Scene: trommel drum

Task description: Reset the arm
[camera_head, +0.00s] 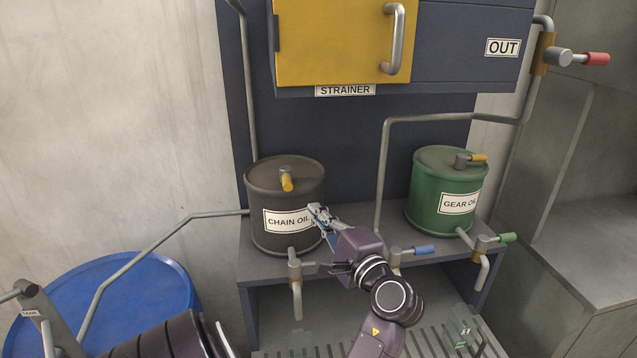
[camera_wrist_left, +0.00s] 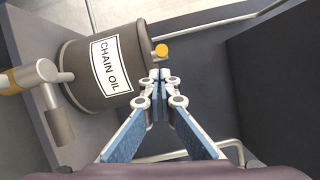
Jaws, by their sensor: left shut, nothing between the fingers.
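My left gripper (camera_head: 318,213) is shut and empty. In the head view its fingertips are at the right side of the dark brown drum labelled CHAIN OIL (camera_head: 286,205), near the label's right end. In the left wrist view the closed fingertips (camera_wrist_left: 160,78) appear beside the CHAIN OIL drum (camera_wrist_left: 105,70), just below its orange-yellow lid handle (camera_wrist_left: 161,51). I cannot tell whether they touch the drum. My left arm reaches up from the bottom of the head view. My right gripper is not in view.
A green GEAR OIL drum (camera_head: 447,190) stands right of the arm on the same shelf. Taps with a blue handle (camera_head: 424,249) and a green handle (camera_head: 507,237) stick out in front. Grey pipes run around the drums. A yellow door (camera_head: 335,45) hangs above the STRAINER label. A blue barrel (camera_head: 110,300) stands lower left.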

